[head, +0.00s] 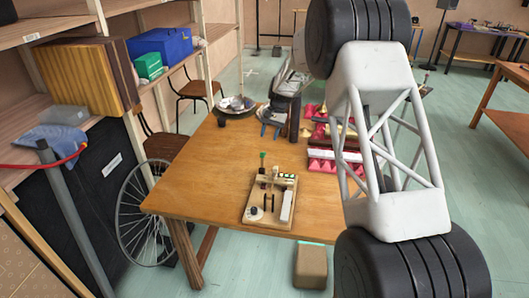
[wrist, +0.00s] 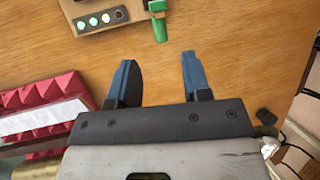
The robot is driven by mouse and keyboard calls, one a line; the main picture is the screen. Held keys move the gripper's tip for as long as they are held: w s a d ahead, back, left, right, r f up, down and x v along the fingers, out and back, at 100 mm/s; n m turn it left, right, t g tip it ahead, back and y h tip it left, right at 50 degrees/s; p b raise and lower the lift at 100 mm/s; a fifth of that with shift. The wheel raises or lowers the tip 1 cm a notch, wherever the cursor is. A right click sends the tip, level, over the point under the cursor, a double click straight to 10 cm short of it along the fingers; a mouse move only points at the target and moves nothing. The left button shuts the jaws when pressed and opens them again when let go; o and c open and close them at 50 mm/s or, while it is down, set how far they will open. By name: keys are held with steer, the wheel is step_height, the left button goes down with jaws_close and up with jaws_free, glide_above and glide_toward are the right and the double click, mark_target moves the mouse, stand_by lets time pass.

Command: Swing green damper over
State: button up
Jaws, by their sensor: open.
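The green damper (head: 263,156) is a small green piece standing up at the far end of a light wooden board (head: 255,216) on the table. In the wrist view the green damper (wrist: 159,28) sticks out past the board's edge at the top, ahead of the gap between my fingers. My gripper (wrist: 159,68) is open and empty, its two blue fingers apart over bare tabletop. In the head view my gripper (head: 271,128) is beyond the board, apart from the damper. The damper's mount is partly cut off in the wrist view.
Red pyramid foam (head: 316,167) lies right of the board and shows in the wrist view (wrist: 45,95). The wooden table (head: 190,180) is clear left of the board.

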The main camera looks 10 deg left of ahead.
mark_target(263, 158)
steer(key=shift+f, duration=0.1)
steer(key=shift+x, duration=3.75)
jaws_close()
